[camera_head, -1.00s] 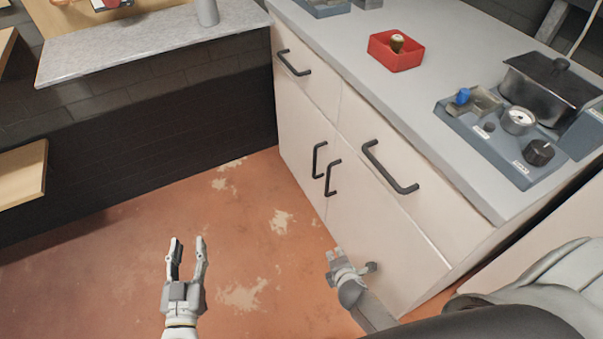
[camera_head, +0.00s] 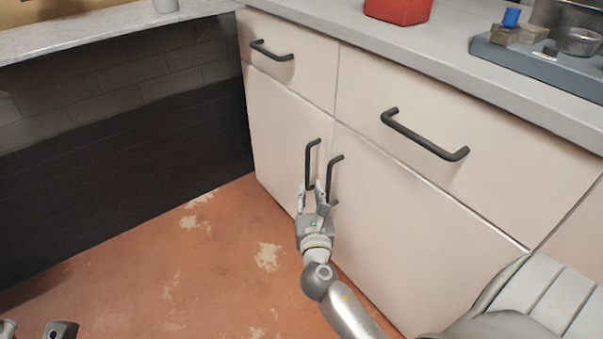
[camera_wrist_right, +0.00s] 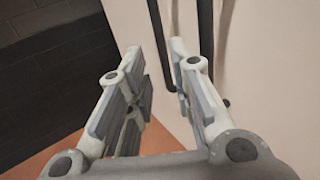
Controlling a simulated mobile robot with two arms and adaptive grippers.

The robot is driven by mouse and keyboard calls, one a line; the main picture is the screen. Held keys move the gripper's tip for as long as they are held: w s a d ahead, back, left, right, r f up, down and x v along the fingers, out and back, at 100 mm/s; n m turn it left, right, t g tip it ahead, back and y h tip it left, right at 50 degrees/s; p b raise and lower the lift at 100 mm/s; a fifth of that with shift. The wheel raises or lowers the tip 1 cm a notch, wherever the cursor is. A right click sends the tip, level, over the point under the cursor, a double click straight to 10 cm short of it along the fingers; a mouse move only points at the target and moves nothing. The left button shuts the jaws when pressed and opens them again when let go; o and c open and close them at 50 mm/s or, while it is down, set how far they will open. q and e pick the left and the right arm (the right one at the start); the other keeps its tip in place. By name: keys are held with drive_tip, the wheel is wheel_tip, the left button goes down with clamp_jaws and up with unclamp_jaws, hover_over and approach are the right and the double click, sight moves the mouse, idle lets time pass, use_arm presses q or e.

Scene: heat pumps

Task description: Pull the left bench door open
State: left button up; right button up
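The left bench door (camera_head: 275,125) is a cream panel, closed flush under a drawer. Its black upright bar handle (camera_head: 308,162) is near its right edge. The right door's similar handle (camera_head: 333,175) is just beside it. My right gripper (camera_head: 311,186) is open at the lower part of the left handle. In the wrist view, the left handle's bar (camera_wrist_right: 158,45) shows between the two spread fingers, and the right handle (camera_wrist_right: 205,35) is beyond the right finger. I cannot tell if the fingers touch the bar. My left gripper (camera_head: 36,328) is open at the bottom left corner, mostly cut off.
Drawers with black handles (camera_head: 272,52) (camera_head: 425,136) sit above the doors. A red box (camera_head: 398,10) and a grey-blue device (camera_head: 540,65) are on the benchtop. The orange floor (camera_head: 215,250) before the left door is clear. A dark brick wall (camera_head: 110,140) is at left.

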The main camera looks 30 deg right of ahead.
sight(308, 168)
drive_tip(key=b+x, duration=0.2)
drive_tip(key=x, duration=0.8)
drive_tip(key=shift+w+d, duration=0.2)
drive_tip(key=shift+w, duration=0.05)
clamp_jaws()
